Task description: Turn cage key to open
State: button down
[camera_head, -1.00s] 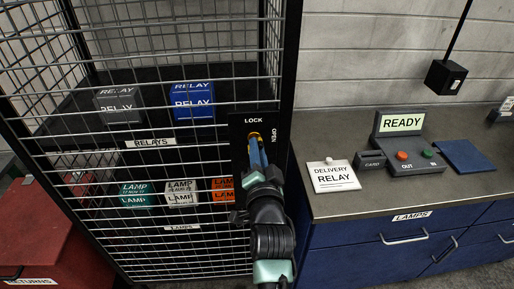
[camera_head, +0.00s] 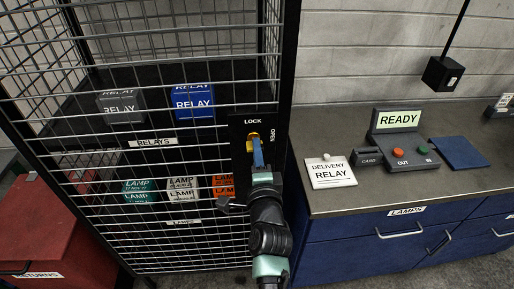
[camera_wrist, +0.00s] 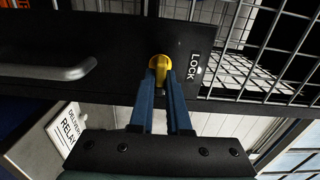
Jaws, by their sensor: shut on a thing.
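The yellow cage key (camera_head: 254,136) sits in the black lock plate (camera_head: 239,153) on the cage door, between the LOCK label above and the OPEN label at the right. In the wrist view the yellow key (camera_wrist: 159,64) shows at the tips of my blue fingers. My gripper (camera_head: 257,152) is shut on the key; its fingertips hide part of it. The wire cage (camera_head: 150,142) door stands closed. The key's exact angle is hard to tell.
Behind the mesh are a grey relay box (camera_head: 121,105), a blue relay box (camera_head: 193,101) and several lamp boxes. A counter (camera_head: 335,200) with a DELIVERY RELAY card (camera_head: 330,171) and a READY console (camera_head: 398,150) stands right. A red returns bin (camera_head: 40,225) stands left. A door handle (camera_wrist: 50,70) lies beside the lock.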

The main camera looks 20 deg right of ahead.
dwell(0.3)
jog(key=c, duration=0.9)
grip_release()
jog(key=shift+s, duration=0.1)
jog(key=p+v, duration=0.3)
jog(key=v, duration=0.9)
jog(key=shift+s+a, duration=0.15)
jog(key=shift+s, duration=0.2)
